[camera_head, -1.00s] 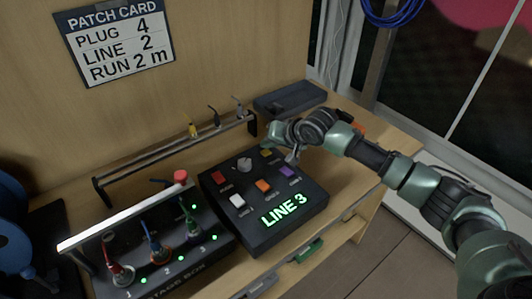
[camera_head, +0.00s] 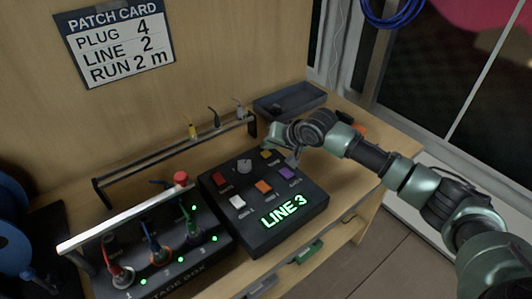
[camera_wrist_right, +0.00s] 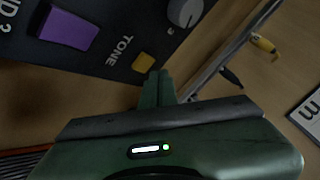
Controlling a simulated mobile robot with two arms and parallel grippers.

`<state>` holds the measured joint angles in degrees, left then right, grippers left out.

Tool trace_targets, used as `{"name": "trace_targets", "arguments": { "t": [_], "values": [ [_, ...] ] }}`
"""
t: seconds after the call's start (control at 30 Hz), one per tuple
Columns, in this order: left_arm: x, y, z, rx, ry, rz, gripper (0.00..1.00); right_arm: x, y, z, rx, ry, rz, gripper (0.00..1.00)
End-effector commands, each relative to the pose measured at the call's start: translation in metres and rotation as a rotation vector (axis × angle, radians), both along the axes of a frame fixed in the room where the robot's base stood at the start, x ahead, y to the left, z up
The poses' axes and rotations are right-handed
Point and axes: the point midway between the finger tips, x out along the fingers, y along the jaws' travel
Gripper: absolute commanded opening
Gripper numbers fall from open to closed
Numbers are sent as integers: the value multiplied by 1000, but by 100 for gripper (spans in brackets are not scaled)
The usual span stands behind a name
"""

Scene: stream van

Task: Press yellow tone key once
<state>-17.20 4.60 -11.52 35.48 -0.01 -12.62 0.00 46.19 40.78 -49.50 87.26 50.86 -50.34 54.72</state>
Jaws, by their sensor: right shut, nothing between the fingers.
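The yellow tone key (camera_head: 266,154) sits at the back right of the black control box (camera_head: 305,217), whose display reads LINE 3. In the right wrist view the small yellow key (camera_wrist_right: 143,62) lies beside the label TONE. My right gripper (camera_head: 292,158) is shut and empty, at the box's back right edge beside the key. In the right wrist view its closed fingertips (camera_wrist_right: 158,74) appear right next to the key's edge. I cannot tell whether they touch it. My left gripper is not in view.
Red, white, orange and purple keys (camera_head: 287,173) and a grey knob (camera_head: 244,166) share the box top. The stage box (camera_head: 190,262) with plugged cables stands at left. A rail (camera_head: 170,160) with hanging plugs and a dark tray (camera_head: 290,100) are behind.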

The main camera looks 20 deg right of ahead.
Motion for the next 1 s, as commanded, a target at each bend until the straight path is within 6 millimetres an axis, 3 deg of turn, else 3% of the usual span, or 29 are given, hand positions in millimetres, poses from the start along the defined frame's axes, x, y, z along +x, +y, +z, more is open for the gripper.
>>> {"name": "trace_targets", "arguments": {
  "t": [1.0],
  "values": [
    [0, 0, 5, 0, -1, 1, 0, 0, 0, -7, 1, 0, -1, 0]
  ]
}}
